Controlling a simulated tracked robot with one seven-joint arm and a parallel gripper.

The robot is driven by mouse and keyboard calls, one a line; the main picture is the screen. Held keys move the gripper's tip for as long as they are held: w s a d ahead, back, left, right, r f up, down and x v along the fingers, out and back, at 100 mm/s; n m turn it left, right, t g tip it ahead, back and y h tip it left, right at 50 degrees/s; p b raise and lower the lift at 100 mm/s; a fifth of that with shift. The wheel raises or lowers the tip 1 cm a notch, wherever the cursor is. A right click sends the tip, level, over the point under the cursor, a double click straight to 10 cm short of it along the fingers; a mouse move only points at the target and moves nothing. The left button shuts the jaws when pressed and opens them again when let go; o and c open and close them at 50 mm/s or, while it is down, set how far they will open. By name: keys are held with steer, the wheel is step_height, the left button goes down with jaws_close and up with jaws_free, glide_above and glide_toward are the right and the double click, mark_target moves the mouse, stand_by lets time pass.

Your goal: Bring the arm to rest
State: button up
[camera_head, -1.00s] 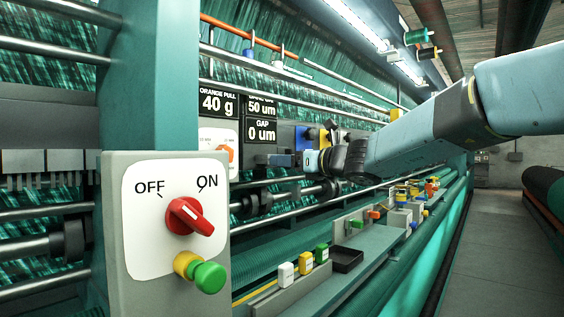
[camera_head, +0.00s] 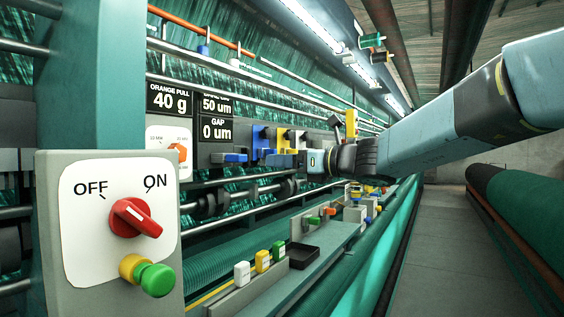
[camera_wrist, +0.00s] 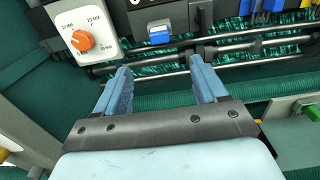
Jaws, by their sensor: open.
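My arm reaches in from the right in the head view, and my gripper (camera_head: 290,160) points left toward the machine's panel. In the wrist view my gripper (camera_wrist: 158,78) shows two blue fingers spread apart with nothing between them. Beyond the fingertips are the machine's rails and a blue block (camera_wrist: 159,34) on a grey mount. An orange knob (camera_wrist: 82,40) on a white dial plate lies up and left of the fingers. The fingers look apart from these parts, though the exact distance cannot be told.
A control box with a red OFF/ON switch (camera_head: 136,217) and a green button (camera_head: 157,279) stands at front left. A ledge holds a black tray (camera_head: 303,256) and small coloured blocks (camera_head: 262,261). A rolled green net (camera_head: 520,195) lies at right. The aisle floor (camera_head: 425,240) is clear.

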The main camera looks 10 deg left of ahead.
steer(key=s+d+f+n+h, duration=0.8)
steer(key=s+d+f+n, duration=0.3)
steer(key=d, duration=0.5)
steer(key=s+d+f+n+g+h, duration=0.1)
steer(key=s+d+f+n+h, duration=0.7)
steer(key=d, duration=0.9)
steer(key=s+f+n, duration=0.3)
steer(key=s+f, duration=0.1)
steer(key=s, duration=0.1)
steer(key=shift+d+f+h, duration=0.15)
steer(key=shift+f+h, duration=0.15)
steer(key=shift+f, duration=0.1)
steer(key=shift+c, duration=0.4)
